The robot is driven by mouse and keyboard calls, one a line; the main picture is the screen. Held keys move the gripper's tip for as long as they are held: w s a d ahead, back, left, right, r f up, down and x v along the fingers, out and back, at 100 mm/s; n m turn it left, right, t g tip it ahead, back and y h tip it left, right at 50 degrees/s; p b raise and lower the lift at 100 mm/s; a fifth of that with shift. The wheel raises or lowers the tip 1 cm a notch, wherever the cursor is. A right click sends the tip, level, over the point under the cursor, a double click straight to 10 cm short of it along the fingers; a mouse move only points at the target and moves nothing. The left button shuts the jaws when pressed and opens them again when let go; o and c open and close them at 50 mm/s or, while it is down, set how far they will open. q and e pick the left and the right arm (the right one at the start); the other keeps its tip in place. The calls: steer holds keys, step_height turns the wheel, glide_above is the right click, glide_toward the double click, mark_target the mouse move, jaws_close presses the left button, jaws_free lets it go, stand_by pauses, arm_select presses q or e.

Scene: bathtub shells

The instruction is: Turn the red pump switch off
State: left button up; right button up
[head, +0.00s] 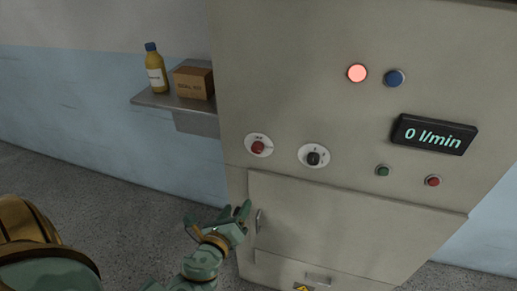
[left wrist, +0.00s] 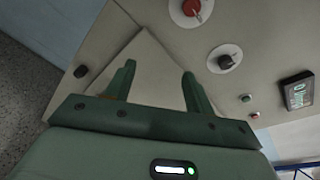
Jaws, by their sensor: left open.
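The red pump switch (head: 258,147) is a red rotary knob on a round white plate, at the left of the grey cabinet front. It also shows at the top of the left wrist view (left wrist: 191,8). Its exact setting is too small to tell. My left gripper (head: 217,212) is open and empty, below and to the left of the red switch and apart from it. In the left wrist view both fingers (left wrist: 158,70) stand apart before the cabinet's lower door. My right gripper is not in view.
A black rotary knob (head: 313,158) sits right of the red switch. A lit red lamp (head: 357,73), a blue button (head: 394,78) and a display (head: 434,134) reading 0 l/min are on the cabinet. A shelf (head: 150,99) with a bottle (head: 156,70) and box (head: 193,80) juts out left.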

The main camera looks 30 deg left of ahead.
arm_select(q)
step_height(320, 180, up, 6)
steer(key=m+t+y, duration=0.1)
steer(key=m, duration=0.3)
steer(key=m+p, duration=0.1)
steer(key=m, duration=0.2)
glide_toward(256, 150)
steer(key=shift+t, duration=0.3)
steer(key=x, duration=0.7)
steer(key=shift+w+a+f, duration=0.1)
steer(key=shift+w+f, duration=0.05)
steer(key=shift+f, duration=0.1)
steer(key=shift+w+a, duration=0.1)
steer(key=shift+w, duration=0.6)
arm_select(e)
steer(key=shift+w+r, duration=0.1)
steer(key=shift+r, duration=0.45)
arm_select(q)
steer(key=c, duration=1)
